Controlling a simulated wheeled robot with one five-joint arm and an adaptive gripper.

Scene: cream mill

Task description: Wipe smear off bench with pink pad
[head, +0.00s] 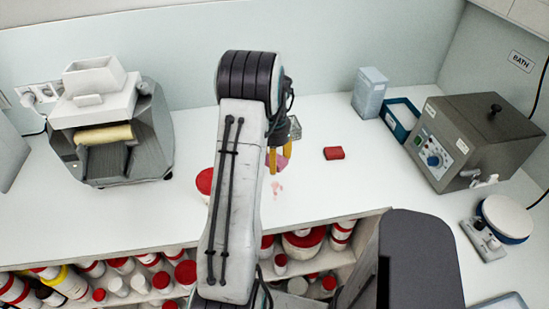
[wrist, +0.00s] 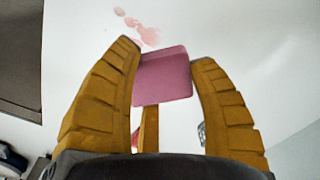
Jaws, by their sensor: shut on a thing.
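My gripper (wrist: 165,65) is shut on the pink pad (wrist: 164,78), which sits between its yellow fingers in the wrist view. In the head view my gripper (head: 277,158) hangs over the bench beyond my arm, with a bit of the pink pad (head: 281,162) showing. The smear (head: 277,189) is a few pale pink spots on the white bench (head: 340,190), just in front of the gripper. It also shows in the wrist view (wrist: 148,35) beyond the pad, to its upper left. I cannot tell whether the pad touches the bench.
A red-lidded container (head: 205,181) is partly hidden left of my arm. A grey mill (head: 112,130) stands at left. A pale box (head: 370,92), a blue tray (head: 401,120) and a bath (head: 475,140) stand at right.

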